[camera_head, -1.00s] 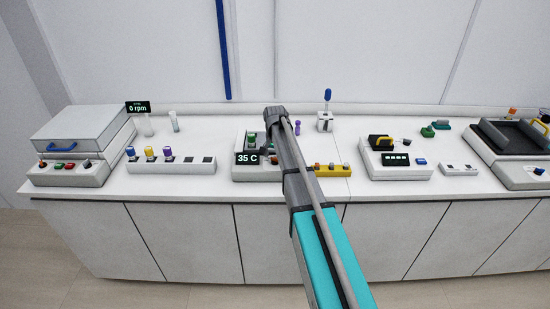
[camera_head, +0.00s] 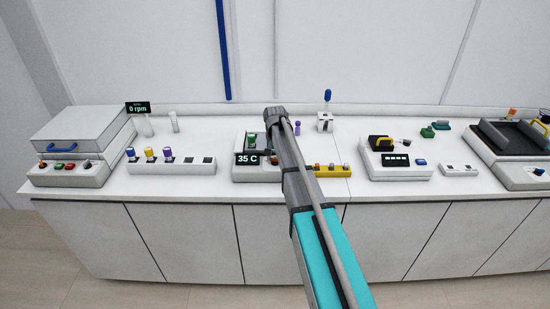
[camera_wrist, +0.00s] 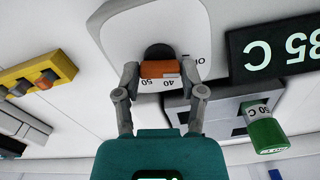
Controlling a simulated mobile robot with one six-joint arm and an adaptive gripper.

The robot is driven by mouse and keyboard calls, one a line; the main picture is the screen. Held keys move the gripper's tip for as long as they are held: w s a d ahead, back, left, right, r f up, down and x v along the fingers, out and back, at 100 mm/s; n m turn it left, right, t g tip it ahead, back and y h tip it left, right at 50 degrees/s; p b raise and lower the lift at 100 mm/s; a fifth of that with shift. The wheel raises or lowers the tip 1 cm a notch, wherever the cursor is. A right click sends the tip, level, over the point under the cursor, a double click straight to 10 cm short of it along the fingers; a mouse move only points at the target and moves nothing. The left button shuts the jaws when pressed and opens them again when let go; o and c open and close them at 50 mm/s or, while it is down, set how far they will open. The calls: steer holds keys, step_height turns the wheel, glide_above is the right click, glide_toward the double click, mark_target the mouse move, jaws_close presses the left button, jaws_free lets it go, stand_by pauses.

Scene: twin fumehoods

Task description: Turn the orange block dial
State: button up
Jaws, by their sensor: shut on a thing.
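The orange block dial (camera_wrist: 160,69) is near the middle of the wrist view, on a white rounded panel with a scale marked 40 and 50. My gripper (camera_wrist: 160,80) has one finger on each side of it and is shut on the dial. A dark round part sits just behind the orange part.
A green-capped tube (camera_wrist: 266,133) stands close to my right finger in the wrist view. A yellow strip with knobs (camera_head: 334,171) lies right of the block. A white rack with coloured caps (camera_head: 186,166) is on the left. Bench room is free between the devices.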

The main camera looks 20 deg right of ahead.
steer(key=shift+n, duration=0.4)
steer(key=o, duration=1.1)
steer(key=shift+o, duration=0.2)
steer(key=shift+m, duration=0.5)
steer(key=shift+m, duration=0.8)
steer(key=shift+r+m, duration=0.15)
steer(key=shift+m, duration=0.15)
step_height(320, 180, up, 14)
steer(key=p, duration=1.4)
steer(key=s+a+f+n+b, duration=0.3)
steer(key=s+f+b, duration=0.7)
steer(key=s, duration=0.4)
steer(key=s+a+f+n+b, duration=0.4)
steer(key=s+f+b, duration=0.7)
steer(key=s, duration=0.3)
steer(key=shift+s+n, duration=0.3)
steer(key=shift+s, duration=0.1)
